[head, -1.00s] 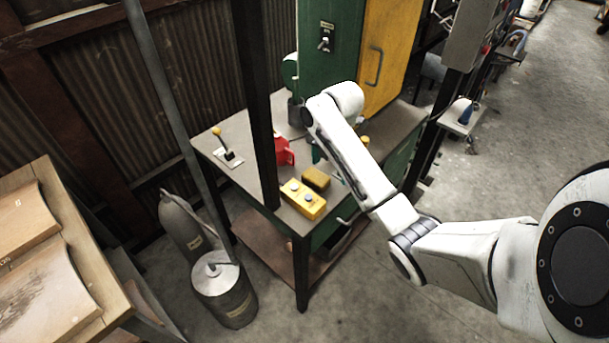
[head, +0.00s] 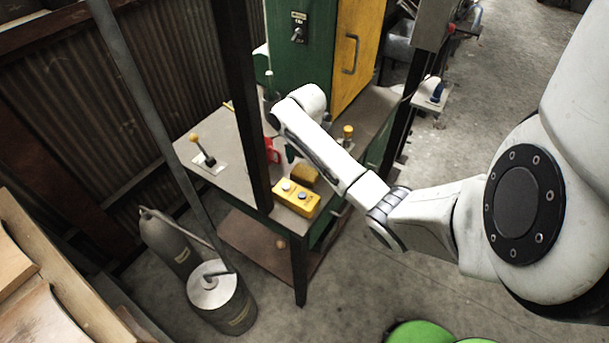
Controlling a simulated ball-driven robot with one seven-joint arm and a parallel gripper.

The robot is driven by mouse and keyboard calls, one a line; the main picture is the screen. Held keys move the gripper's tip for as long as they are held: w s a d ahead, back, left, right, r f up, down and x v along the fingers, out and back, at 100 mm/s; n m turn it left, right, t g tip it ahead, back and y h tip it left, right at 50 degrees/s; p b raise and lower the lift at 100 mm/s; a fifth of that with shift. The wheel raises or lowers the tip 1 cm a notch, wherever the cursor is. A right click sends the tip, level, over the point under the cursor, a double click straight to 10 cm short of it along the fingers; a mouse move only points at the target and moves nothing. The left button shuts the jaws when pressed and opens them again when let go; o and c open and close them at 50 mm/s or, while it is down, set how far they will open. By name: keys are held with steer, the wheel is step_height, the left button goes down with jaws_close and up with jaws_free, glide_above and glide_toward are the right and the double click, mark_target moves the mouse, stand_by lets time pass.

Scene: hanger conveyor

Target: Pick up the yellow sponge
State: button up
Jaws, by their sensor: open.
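A yellow block that looks like the sponge (head: 305,173) lies on the workbench top (head: 222,150), just behind the yellow button box (head: 296,198). My white forearm passes over the bench, to the right of and above the sponge, and covers part of the bench top there. My arm's far end bends down behind the forearm. My gripper is hidden there, so its fingers do not show. A small dark green piece (head: 290,152) shows beside the forearm, and I cannot tell what it is.
A dark post (head: 245,100) rises at the bench's front edge, left of the button box. A red object (head: 273,151) and a lever (head: 203,150) are on the bench. A green and yellow cabinet (head: 300,75) stands behind. Grey canisters (head: 222,297) stand on the floor.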

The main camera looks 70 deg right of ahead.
mark_target(305, 172)
step_height(305, 172, down, 5)
steer(key=shift+w+a+f+p, duration=0.1)
steer(key=shift+a+p, duration=0.05)
steer(key=shift+p, duration=0.15)
steer(key=c, duration=0.7)
